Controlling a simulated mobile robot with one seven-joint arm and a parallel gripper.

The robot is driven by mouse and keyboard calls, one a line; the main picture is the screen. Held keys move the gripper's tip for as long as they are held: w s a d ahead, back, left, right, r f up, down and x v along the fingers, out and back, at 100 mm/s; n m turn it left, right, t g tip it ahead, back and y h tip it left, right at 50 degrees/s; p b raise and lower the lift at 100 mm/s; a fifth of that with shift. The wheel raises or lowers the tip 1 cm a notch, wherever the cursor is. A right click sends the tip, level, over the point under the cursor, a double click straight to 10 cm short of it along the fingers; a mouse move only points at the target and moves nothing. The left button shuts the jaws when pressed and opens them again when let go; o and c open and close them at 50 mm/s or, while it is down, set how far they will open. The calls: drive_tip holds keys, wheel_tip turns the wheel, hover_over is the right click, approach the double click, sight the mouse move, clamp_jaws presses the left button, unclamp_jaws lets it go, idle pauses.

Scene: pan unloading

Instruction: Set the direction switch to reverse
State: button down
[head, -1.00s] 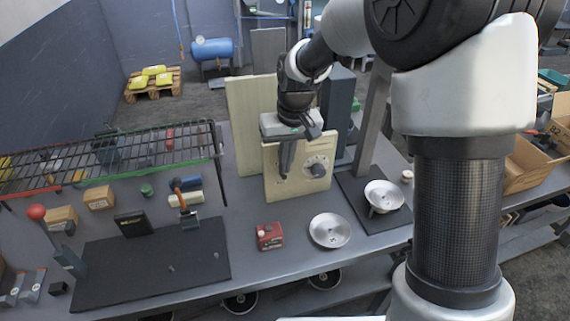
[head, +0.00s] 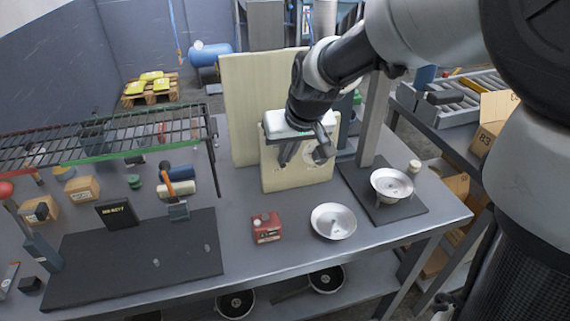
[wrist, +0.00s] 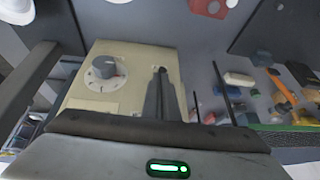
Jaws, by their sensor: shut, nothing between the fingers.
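The beige control box (head: 297,180) stands on the bench in front of a tall cream panel. Its round dial (head: 322,152) is partly covered by my wrist parts in the head view. In the wrist view the dial with its grey knob (wrist: 108,69) shows clearly on the box face. My gripper (head: 284,162) is shut and empty, its fingers pointing down in front of the left part of the box face. In the wrist view the shut fingers (wrist: 160,76) stand beside the dial. I cannot make out the direction switch; the fingers may hide it. Contact cannot be told.
A red block-like item (head: 266,228), a metal dish (head: 333,222) and another dish on a stand (head: 391,184) are in front and to the right. A wire rack (head: 110,139) and black mat (head: 130,262) are at left. A grey post (head: 374,120) rises right of the box.

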drive_tip(key=f+t+b, duration=0.1)
drive_tip(key=b, duration=0.2)
drive_tip(key=s+f+t+b, duration=0.1)
drive_tip(key=b, duration=0.2)
drive_tip(key=f+y+b, duration=0.1)
drive_tip(key=b, duration=0.2)
drive_tip(key=shift+s+d+t, duration=0.25)
drive_tip(key=shift+s+t, duration=0.1)
drive_tip(key=shift+t, duration=0.05)
drive_tip(key=shift+r, duration=0.1)
drive_tip(key=shift+w+a+r+p, duration=0.1)
drive_tip(key=shift+w+r+p, duration=0.05)
drive_tip(key=shift+w, duration=0.2)
drive_tip(key=shift+w+a+r+p, duration=0.1)
drive_tip(key=shift+w+p, duration=0.05)
drive_tip(key=shift+w, duration=0.2)
drive_tip(key=shift+s+r, duration=0.1)
drive_tip(key=shift+r, duration=0.05)
